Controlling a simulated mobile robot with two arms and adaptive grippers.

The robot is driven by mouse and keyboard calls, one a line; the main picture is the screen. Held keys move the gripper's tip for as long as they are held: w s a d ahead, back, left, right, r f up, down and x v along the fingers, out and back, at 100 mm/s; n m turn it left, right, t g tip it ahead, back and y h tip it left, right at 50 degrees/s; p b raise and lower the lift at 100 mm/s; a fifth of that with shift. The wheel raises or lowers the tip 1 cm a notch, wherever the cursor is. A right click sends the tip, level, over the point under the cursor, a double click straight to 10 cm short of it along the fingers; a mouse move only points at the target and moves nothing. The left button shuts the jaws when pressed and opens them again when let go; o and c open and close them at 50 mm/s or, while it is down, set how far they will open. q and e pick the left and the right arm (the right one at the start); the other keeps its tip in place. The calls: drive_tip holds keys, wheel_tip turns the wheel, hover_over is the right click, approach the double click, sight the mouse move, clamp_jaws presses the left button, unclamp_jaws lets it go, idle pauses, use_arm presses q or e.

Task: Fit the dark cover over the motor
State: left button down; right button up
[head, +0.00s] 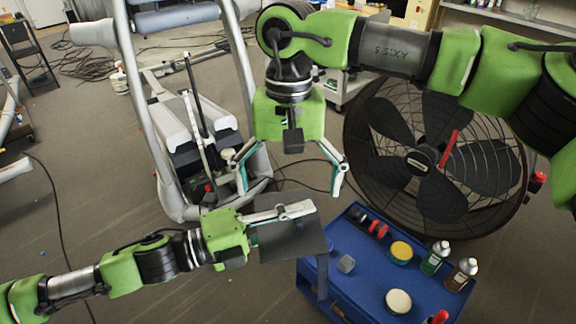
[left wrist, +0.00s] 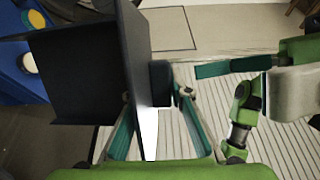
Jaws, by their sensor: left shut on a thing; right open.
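The dark cover (head: 292,240), an angular black shell, hangs from my left gripper (head: 283,214) at the lower middle of the head view. In the left wrist view the cover (left wrist: 85,65) fills the upper left, and the left gripper (left wrist: 165,95) is shut on its edge. My right gripper (head: 290,188) is open and empty just above the cover, fingers pointing down. It also shows at the right of the left wrist view. The elliptical machine (head: 180,125) stands left of both grippers, with a dark mechanism low in its frame. I cannot clearly make out the motor there.
A blue cart (head: 365,268) is right of the cover, holding bottles (head: 436,257), a yellow-topped tin (head: 401,252), a pale-topped tin (head: 398,301) and small parts. A large fan (head: 430,155) stands behind it. Grey tubes (head: 240,85) of the machine rise near my right gripper. Cables cross the floor.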

use_arm(q)
drive_tip(key=shift+r, duration=0.1)
use_arm(e)
drive_tip(key=f, duration=0.6)
drive_tip(key=shift+s+f, duration=0.3)
drive_tip(key=shift+s, duration=0.1)
drive_tip(key=c, duration=1.3)
use_arm(q)
drive_tip(key=c, duration=1.8)
unclamp_jaws()
use_arm(e)
drive_tip(key=shift+c, duration=0.3)
use_arm(q)
drive_tip(key=shift+a, duration=0.1)
